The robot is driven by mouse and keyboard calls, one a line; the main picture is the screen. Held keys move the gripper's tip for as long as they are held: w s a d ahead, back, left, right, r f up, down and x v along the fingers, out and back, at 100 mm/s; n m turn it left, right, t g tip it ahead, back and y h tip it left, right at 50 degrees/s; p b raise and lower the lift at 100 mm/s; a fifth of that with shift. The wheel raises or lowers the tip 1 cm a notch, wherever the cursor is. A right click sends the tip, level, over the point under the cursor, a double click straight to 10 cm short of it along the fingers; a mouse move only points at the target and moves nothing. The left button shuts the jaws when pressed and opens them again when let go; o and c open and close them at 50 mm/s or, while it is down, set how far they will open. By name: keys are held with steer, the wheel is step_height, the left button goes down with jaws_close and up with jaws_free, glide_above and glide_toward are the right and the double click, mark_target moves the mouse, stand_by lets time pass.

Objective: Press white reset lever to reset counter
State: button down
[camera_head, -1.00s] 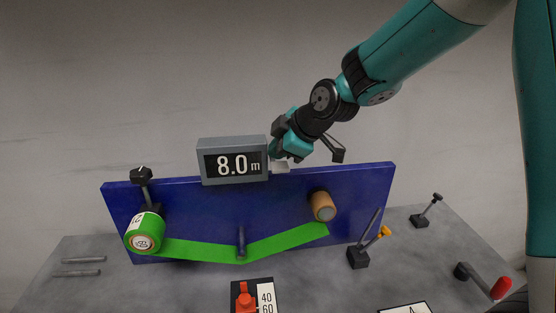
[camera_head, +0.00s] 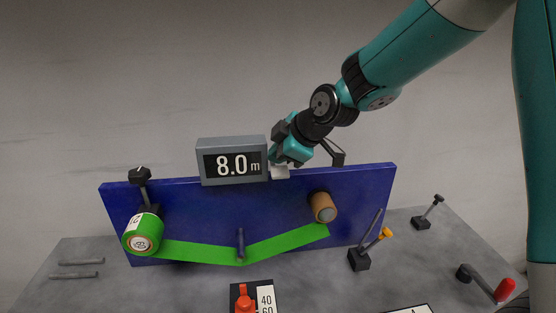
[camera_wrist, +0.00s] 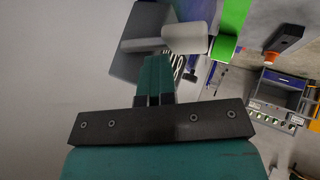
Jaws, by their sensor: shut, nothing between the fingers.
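The grey counter box (camera_head: 232,160) reads 8.0 m and sits on the top edge of the blue panel (camera_head: 200,199). The white reset lever (camera_head: 279,171) sticks out beside the counter's right side. My gripper (camera_head: 276,157) is shut and empty, right at the lever and just above it. The head view does not clearly show whether they touch. In the wrist view, the shut fingers (camera_wrist: 155,72) point at the white lever (camera_wrist: 185,38), close to the counter's grey housing (camera_wrist: 144,40).
A green roll (camera_head: 143,234) feeds a green strip (camera_head: 195,251) under a peg to a tan core (camera_head: 323,208). A yellow-tipped lever (camera_head: 385,233), a red-handled crank (camera_head: 504,289) and a red slider (camera_head: 243,298) stand on the grey table (camera_head: 190,287).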

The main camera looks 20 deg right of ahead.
mark_target(278, 166)
steer(key=shift+s+f+b, duration=0.1)
steer(key=shift+f+b, duration=0.35)
steer(key=shift+f, duration=0.2)
stand_by(0.4)
steer(key=shift+r, duration=0.15)
steer(key=shift+r+p, duration=1.1)
steer(key=shift+r, duration=0.85)
steer(key=r+p, duration=0.2)
steer(key=r, duration=0.1)
steer(key=r+p, duration=0.1)
steer(key=r, duration=0.1)
steer(key=shift+w, duration=0.3)
steer(key=shift+s, duration=0.1)
